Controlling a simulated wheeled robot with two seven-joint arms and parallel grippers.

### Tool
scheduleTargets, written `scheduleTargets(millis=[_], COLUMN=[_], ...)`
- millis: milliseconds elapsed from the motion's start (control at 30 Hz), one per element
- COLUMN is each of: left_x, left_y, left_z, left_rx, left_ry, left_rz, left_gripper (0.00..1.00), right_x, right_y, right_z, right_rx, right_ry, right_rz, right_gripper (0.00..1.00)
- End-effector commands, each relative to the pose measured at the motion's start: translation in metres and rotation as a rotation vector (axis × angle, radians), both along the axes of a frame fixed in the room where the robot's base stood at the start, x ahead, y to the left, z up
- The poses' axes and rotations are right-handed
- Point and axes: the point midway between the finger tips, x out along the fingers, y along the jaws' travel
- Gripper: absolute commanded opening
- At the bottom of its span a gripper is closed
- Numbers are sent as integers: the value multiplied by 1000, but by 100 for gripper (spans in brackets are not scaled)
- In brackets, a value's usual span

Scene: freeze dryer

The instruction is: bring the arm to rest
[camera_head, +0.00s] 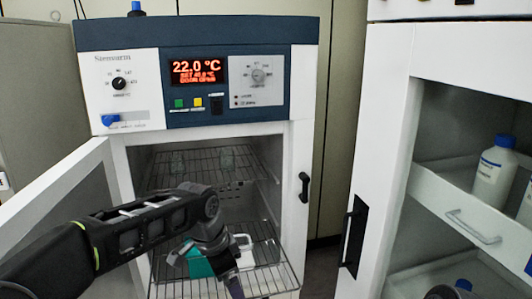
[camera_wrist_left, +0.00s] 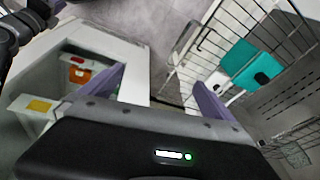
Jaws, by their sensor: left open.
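My left arm reaches in from the left in the head view, in front of the open chamber of the freeze dryer (camera_head: 305,150). My left gripper (camera_head: 236,287) points down at the front of the lower wire rack (camera_head: 283,277), partly cut off by the picture edge. In the left wrist view the two purple fingers of the gripper (camera_wrist_left: 160,95) stand apart with nothing between them. A teal item (camera_wrist_left: 238,56) with a dark patch lies on the wire rack, to the right of the fingers. In the head view it is partly hidden behind my wrist (camera_head: 199,266).
The dryer door (camera_head: 62,195) stands open to the left, near my arm. The upper rack (camera_head: 200,178) holds small clear items. A white cabinet (camera_head: 385,130) with bottles (camera_head: 494,170) stands at the right. Grey floor (camera_wrist_left: 165,35) shows in the left wrist view.

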Motion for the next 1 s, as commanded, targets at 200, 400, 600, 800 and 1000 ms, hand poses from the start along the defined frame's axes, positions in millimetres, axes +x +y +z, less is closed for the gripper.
scheduleTargets(millis=[200,400,600,800,1000], left_x=[11,-15,-113,-229,-289], left_y=[-38,-64,-45,-20,-12], left_z=[-56,-180,-311,-377,-399], left_rx=[-164,-377,-477,-401,-329], left_ry=[-35,38,182,342,463], left_rz=[161,484,900,1110,1165], left_gripper=[100,100,100,100,100], right_x=[0,0,0,0,0], right_y=[0,0,0,0,0], right_z=[0,0,0,0,0], right_rx=[0,0,0,0,0], right_ry=[0,0,0,0,0], right_rz=[0,0,0,0,0], right_gripper=[44,44,44,44,44])
